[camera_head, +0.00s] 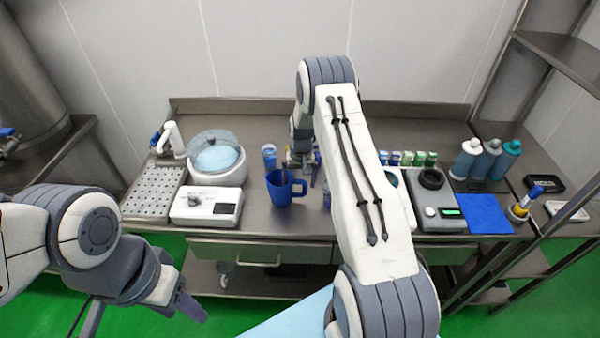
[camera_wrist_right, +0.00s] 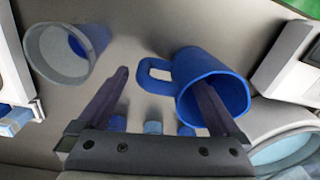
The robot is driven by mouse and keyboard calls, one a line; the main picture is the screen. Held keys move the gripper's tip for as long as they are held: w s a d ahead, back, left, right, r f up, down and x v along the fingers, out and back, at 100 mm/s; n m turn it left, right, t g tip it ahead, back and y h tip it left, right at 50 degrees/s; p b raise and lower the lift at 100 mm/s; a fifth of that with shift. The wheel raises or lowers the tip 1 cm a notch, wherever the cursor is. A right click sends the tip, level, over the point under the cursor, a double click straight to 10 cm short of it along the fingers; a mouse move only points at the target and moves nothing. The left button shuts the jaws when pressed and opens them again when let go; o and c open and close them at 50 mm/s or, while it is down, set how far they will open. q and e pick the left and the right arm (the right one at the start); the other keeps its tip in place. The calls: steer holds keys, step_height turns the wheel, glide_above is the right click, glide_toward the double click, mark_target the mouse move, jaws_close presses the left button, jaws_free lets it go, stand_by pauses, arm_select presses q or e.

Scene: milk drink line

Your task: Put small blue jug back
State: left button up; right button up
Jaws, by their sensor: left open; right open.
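The small blue jug (camera_head: 281,193) stands upright on the steel counter, its handle pointing right in the head view. In the right wrist view the blue jug (camera_wrist_right: 222,72) is at the right, with its handle toward the middle. My right gripper (camera_wrist_right: 159,78) is open above the counter at the jug. One finger overlaps the jug's opening and the other is beyond the handle; I cannot tell whether the first finger is inside the jug. Nothing is gripped. In the head view my right arm partly hides this gripper. My left gripper (camera_head: 190,302) is open and empty, low in front of the counter.
A pale cup with blue inside (camera_wrist_right: 62,55) stands near the gripper's other side. Left of the jug are a white boxed device (camera_head: 207,207) and a round lidded bowl (camera_head: 216,155). A scale (camera_head: 437,200), blue mat (camera_head: 484,213) and several bottles (camera_head: 466,160) are at the right.

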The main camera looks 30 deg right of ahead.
step_height(320, 180, up, 7)
steer(key=shift+s+d+f+b, duration=0.1)
steer(key=shift+s+d+b, duration=0.05)
steer(key=shift+b, duration=0.7)
steer(key=shift+a+r, duration=0.25)
steer(key=shift+r, duration=0.1)
steer(key=s+a+r+n, duration=0.2)
steer(key=s+a+r, duration=0.25)
steer(key=a, duration=0.35)
steer(key=s+a+r+n, duration=0.2)
steer(key=s+a+r, duration=0.1)
steer(key=a+r, duration=0.3)
steer(key=s+a+r+n, duration=0.2)
steer(key=s+a+r, duration=0.15)
steer(key=a, duration=0.55)
steer(key=s+a+r+n, duration=0.1)
steer(key=s+a+n, duration=0.2)
steer(key=s, duration=0.8)
steer(key=s+a+r+n, duration=0.2)
steer(key=s, duration=1)
steer(key=shift+a+n+y, duration=0.3)
steer(key=shift+a+n, duration=0.1)
steer(key=shift+f, duration=0.1)
